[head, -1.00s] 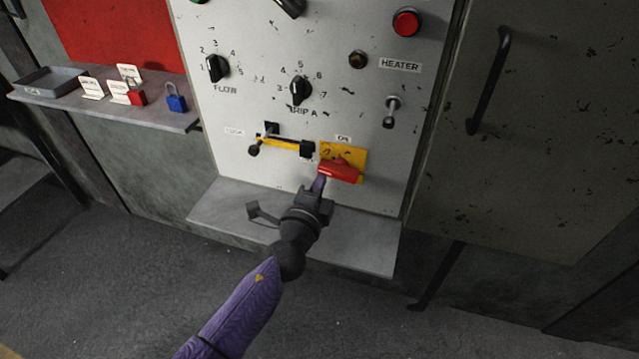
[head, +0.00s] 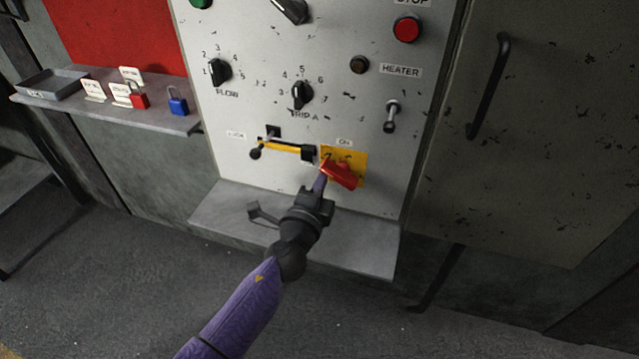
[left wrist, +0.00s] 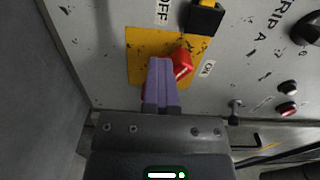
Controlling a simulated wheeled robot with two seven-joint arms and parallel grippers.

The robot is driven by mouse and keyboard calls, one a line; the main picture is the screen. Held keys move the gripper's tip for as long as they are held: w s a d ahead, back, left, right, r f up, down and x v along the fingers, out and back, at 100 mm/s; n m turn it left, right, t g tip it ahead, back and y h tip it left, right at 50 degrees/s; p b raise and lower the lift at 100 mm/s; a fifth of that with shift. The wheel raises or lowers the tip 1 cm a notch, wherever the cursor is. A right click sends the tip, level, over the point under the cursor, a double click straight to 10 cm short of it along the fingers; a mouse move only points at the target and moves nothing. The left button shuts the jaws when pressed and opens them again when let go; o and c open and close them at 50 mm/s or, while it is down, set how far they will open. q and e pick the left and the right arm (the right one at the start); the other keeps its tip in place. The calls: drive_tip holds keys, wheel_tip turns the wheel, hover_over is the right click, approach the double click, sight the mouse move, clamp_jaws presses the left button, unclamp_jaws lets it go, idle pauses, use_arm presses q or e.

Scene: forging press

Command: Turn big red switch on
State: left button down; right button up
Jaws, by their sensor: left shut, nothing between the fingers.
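The big red switch (head: 341,174) is a red handle on a yellow plate (head: 357,161) low on the grey panel. Its handle is tilted, with its left end higher than its right in the head view. An ON label (head: 344,142) sits above the plate. My left gripper (head: 319,184) is shut and empty, its purple fingertips at the left end of the red handle, seemingly touching it. In the left wrist view the fingers (left wrist: 161,82) cover part of the handle (left wrist: 182,63), and OFF and ON labels show beside the plate. My right gripper is not in view.
Knobs and a red button (head: 407,28) are above. A grey ledge (head: 360,245) juts out below the panel. A shelf (head: 165,120) with padlocks and tags is at left.

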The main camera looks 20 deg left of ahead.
use_arm(q)
drive_tip(key=shift+d+r+p, duration=0.55)
drive_tip(key=shift+r+p, duration=0.1)
drive_tip(key=shift+r, duration=0.25)
idle(1.4)
drive_tip(key=shift+s+r+p, duration=0.25)
drive_tip(key=shift+s+p, duration=0.05)
drive_tip(key=shift+s, duration=0.05)
drive_tip(key=s, duration=0.7)
drive_tip(key=shift+s+a, duration=0.2)
drive_tip(key=shift+s, duration=0.2)
